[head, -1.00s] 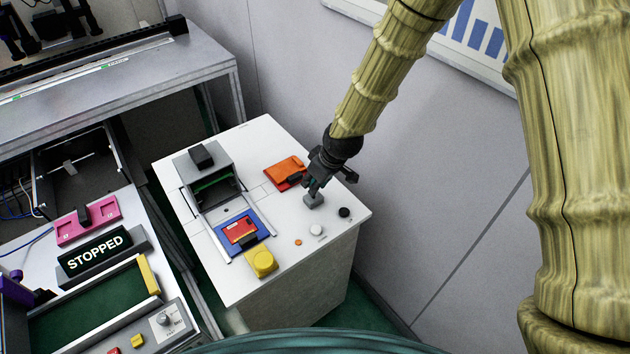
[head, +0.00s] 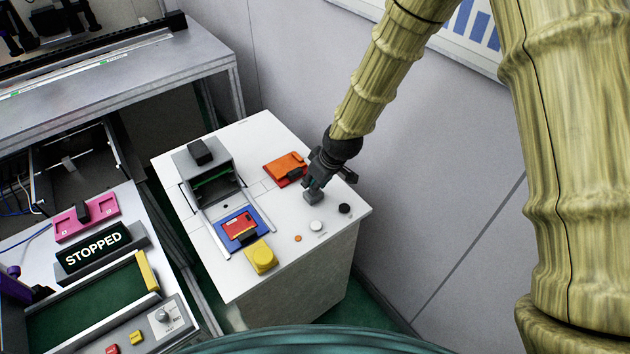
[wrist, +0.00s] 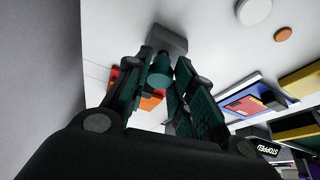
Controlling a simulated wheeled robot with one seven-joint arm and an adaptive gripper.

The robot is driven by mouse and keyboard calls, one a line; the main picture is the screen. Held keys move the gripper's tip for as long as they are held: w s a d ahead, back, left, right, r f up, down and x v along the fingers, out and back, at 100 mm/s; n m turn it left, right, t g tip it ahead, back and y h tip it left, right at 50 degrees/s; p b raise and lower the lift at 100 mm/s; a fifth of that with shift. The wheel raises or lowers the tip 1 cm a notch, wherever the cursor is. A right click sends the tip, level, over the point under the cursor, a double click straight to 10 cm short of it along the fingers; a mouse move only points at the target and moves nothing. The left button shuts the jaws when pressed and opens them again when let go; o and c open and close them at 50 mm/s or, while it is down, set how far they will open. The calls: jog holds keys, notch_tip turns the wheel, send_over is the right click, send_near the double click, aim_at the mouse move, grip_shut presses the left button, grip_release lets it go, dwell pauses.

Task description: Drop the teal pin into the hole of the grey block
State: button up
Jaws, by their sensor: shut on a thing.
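My gripper (wrist: 162,82) is shut on the teal pin (wrist: 160,71), which shows between the fingertips in the wrist view. The grey block (wrist: 167,40) is just beyond the pin. In the head view the grey block (head: 313,198) stands on the white cabinet top, with my gripper (head: 313,185) right above it. The block's hole is hidden, and I cannot tell whether the pin's lower end touches the block or is inside the hole.
An orange pad (head: 284,168) with a dark clip lies left of my gripper. White (head: 316,226), black (head: 344,208) and small orange (head: 298,238) discs lie in front. A wall stands behind.

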jog(key=shift+f, duration=0.55)
jog(key=o, duration=0.9)
jog(key=shift+o, duration=0.2)
jog(key=v, duration=1.2)
jog(key=shift+a, duration=0.1)
